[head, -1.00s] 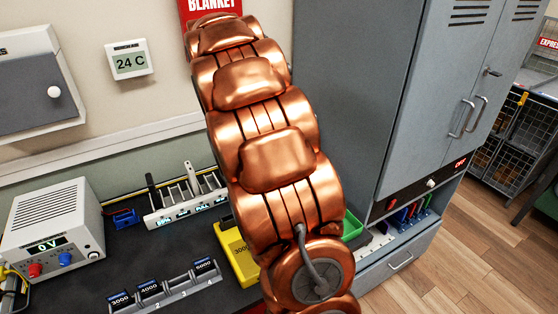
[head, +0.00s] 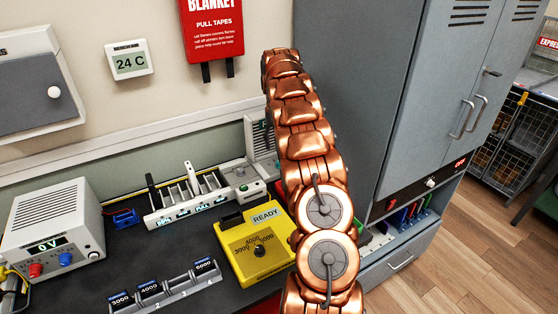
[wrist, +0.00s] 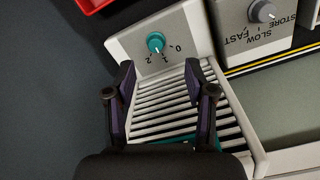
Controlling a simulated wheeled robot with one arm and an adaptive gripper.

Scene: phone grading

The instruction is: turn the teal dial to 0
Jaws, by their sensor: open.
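The teal dial (wrist: 155,42) sits on the white face of a slatted unit (wrist: 125,48) in the wrist view, with the marks 0, 1 and 2 beside it. Its small white pointer appears to face the side with the numbers; the exact mark is too small to tell. My gripper (wrist: 159,74) is open and empty, its two dark fingertips apart over the slats, just short of the dial and not touching it. In the head view my copper arm hides the gripper and the dial.
A grey knob (wrist: 261,11) marked SLOW, FAST and STORE stands right of the dial, and a red edge (wrist: 95,3) is at top left. In the head view, a yellow box reading READY (head: 262,240) and a slotted rack (head: 165,288) stand on the dark bench.

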